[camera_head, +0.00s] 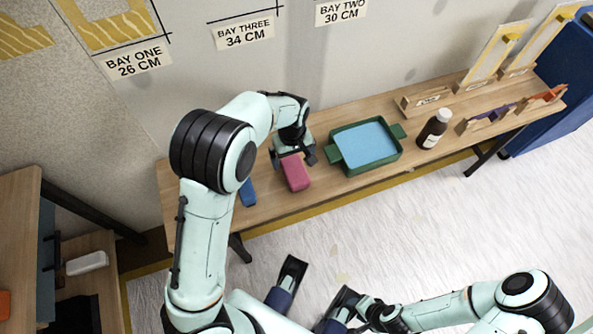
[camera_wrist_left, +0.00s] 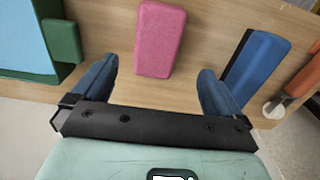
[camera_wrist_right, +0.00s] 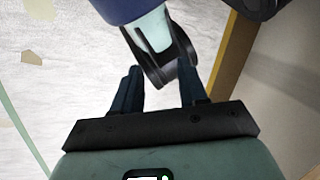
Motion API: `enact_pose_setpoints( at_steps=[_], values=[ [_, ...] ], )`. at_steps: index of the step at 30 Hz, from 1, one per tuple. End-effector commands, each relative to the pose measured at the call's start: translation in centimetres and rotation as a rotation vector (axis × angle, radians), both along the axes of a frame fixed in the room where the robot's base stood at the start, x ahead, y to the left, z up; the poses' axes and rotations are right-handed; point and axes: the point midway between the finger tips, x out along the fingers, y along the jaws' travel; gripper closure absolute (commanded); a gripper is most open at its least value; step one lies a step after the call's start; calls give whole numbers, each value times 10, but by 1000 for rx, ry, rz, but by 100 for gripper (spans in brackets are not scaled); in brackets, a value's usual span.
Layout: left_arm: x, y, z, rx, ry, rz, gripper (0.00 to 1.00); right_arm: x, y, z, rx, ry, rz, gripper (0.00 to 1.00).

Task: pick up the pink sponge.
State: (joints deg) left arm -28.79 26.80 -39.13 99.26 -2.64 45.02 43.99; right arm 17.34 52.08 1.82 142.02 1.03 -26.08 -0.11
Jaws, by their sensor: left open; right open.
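The pink sponge (camera_head: 295,173) lies on the wooden bench, left of the green tray. My left gripper (camera_head: 293,156) is over the sponge's far end in the head view. In the left wrist view the sponge (camera_wrist_left: 160,40) lies ahead of and between the open fingers of the left gripper (camera_wrist_left: 158,85), with nothing held. I cannot tell how far above the bench the fingers are. My right gripper is open and empty in the right wrist view (camera_wrist_right: 160,88), away from the bench, with a dark and blue part showing just ahead of it.
The green tray (camera_head: 336,153) with blue liquid stands right of the sponge. A blue block (camera_head: 247,192) lies left of it and shows close to one finger in the left wrist view (camera_wrist_left: 258,70). A brown bottle (camera_head: 434,129) and wooden racks (camera_head: 425,99) stand farther right on the bench.

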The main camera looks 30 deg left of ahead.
Motion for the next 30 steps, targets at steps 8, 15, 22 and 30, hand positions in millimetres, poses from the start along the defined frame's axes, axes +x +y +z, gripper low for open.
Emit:
enact_pose_setpoints(
  at_steps=[8,15,22,30],
  values=[
    [0,-1,-37,0,1,-1,0,18,-8,-15,-22,-49,-20,57],
    [-2,-5,-55,0,3,-2,0,28,-13,-24,-35,-73,-30,57],
    [-2,-9,-88,0,3,1,0,47,-22,-39,-60,-126,-53,57],
    [-2,-9,-88,-1,0,-1,10,49,-23,-38,-62,-132,-55,57]
  ],
)
